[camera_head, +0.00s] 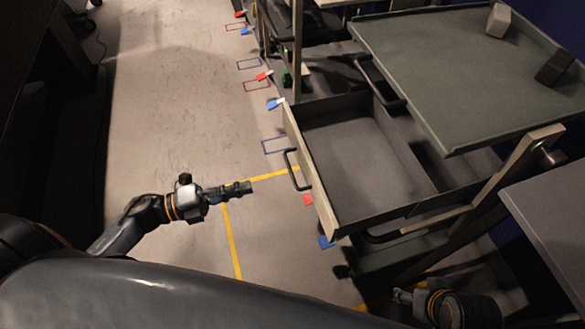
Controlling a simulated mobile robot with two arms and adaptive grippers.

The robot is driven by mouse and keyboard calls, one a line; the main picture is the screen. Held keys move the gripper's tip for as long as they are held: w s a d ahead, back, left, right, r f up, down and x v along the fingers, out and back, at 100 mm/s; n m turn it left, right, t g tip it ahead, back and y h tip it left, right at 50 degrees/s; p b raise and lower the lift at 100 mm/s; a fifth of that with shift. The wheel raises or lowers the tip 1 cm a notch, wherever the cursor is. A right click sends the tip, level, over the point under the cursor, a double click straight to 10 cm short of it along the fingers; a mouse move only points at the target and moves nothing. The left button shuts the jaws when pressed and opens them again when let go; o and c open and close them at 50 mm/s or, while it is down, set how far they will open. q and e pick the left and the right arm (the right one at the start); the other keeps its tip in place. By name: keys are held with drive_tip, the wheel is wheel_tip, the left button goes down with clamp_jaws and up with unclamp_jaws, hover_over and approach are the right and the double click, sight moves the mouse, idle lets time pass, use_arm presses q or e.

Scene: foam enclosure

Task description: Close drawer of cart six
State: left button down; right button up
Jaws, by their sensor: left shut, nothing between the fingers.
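The drawer (325,206) of the cart is pulled out toward the left and is empty. Its pale front panel carries a dark bar handle (289,168) on the outer face. The cart's green-grey top tray (440,70) is above and to the right of the drawer. My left gripper (246,187) is shut and empty, left of the handle and apart from it in the picture, pointing toward the drawer front. My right gripper (401,296) is at the bottom right, below the drawer in the picture; its fingers are small and dark, so their state is unclear.
A light block (498,20) and a dark block (554,66) sit on the top tray. A grey surface (555,225) is at the right edge. Yellow tape (232,240) and coloured markers lie on the floor. Floor to the left is clear.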

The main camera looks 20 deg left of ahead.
sight(310, 170)
use_arm(q)
drive_tip(key=x, duration=1.3)
drive_tip(key=shift+w+d+b, duration=0.25)
drive_tip(key=shift+d+b, duration=0.05)
use_arm(e)
drive_tip(key=shift+s+r, duration=0.3)
drive_tip(key=shift+r, duration=0.35)
use_arm(q)
drive_tip(key=shift+d+r, duration=0.1)
drive_tip(key=shift+w+d, duration=0.2)
drive_tip(key=x, duration=1.8)
drive_tip(key=shift+w, duration=0.1)
drive_tip(key=shift+w+d, duration=0.15)
drive_tip(key=shift+d, duration=0.2)
use_arm(e)
drive_tip(key=shift+f, duration=0.15)
use_arm(q)
drive_tip(key=shift+w+r, duration=0.1)
